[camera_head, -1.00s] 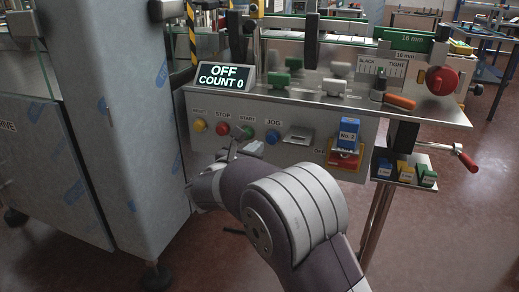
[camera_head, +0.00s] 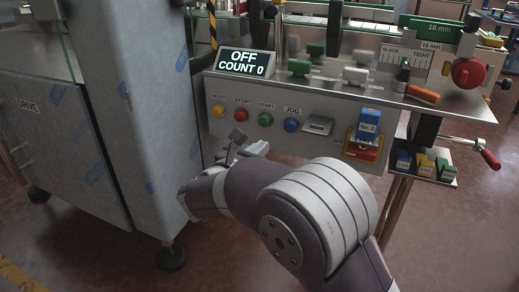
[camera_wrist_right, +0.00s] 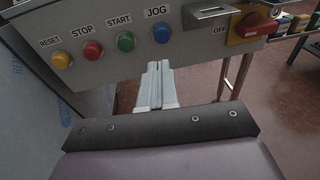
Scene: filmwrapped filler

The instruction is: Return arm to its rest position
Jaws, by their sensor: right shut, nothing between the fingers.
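My right arm reaches up from the lower right in the head view. Its gripper (camera_head: 240,143) is shut and empty, just below the front of the button panel (camera_head: 335,150). In the right wrist view the closed fingers (camera_wrist_right: 158,68) point at the space under the panel, below the green START button (camera_wrist_right: 126,42) and blue JOG button (camera_wrist_right: 162,33). The fingers appear clear of the buttons. My left gripper is not in view.
The display (camera_head: 247,63) reads OFF, COUNT 0. A steel cabinet (camera_head: 135,110) stands close on the left. A red-handled crank (camera_head: 488,158) juts out at right. Open floor lies below.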

